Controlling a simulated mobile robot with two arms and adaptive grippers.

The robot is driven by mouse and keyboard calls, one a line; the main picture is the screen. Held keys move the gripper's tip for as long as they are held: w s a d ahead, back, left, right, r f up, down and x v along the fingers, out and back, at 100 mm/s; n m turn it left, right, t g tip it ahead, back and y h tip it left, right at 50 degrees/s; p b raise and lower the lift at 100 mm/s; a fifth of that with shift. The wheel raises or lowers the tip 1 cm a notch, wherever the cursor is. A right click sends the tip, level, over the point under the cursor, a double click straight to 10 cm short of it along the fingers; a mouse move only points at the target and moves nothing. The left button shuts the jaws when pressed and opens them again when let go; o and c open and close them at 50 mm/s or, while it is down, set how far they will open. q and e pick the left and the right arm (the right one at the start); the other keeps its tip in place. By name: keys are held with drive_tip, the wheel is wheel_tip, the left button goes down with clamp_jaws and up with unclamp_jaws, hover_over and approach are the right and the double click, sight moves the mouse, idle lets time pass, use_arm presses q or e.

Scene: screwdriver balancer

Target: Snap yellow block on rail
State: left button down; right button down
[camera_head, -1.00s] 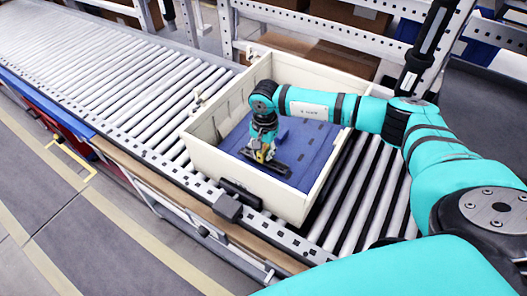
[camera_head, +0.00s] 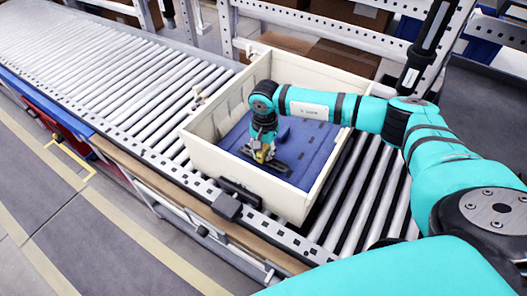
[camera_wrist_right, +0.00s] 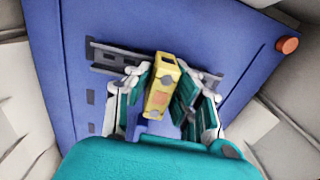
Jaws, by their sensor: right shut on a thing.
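My right gripper (camera_wrist_right: 161,92) is shut on the yellow block (camera_wrist_right: 161,82), with a finger along each side of it. In the head view, my right gripper (camera_head: 262,150) points down into the bin, and the yellow block (camera_head: 261,157) shows as a small patch at its tip. The dark grey rail (camera_wrist_right: 108,57) lies on a blue panel (camera_wrist_right: 235,45). The block's far end is over the middle of the rail and hides part of it. I cannot tell whether block and rail touch. My left gripper is not in view.
A cream bin (camera_head: 317,208) with high walls surrounds the blue panel and stands on a roller conveyor (camera_head: 110,75). An orange button (camera_wrist_right: 288,45) sits near the panel's corner. Slots (camera_wrist_right: 91,97) show at the left of the panel. The conveyor left of the bin is clear.

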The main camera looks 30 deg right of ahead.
drive_tip(key=shift+f, duration=0.3)
idle(0.7)
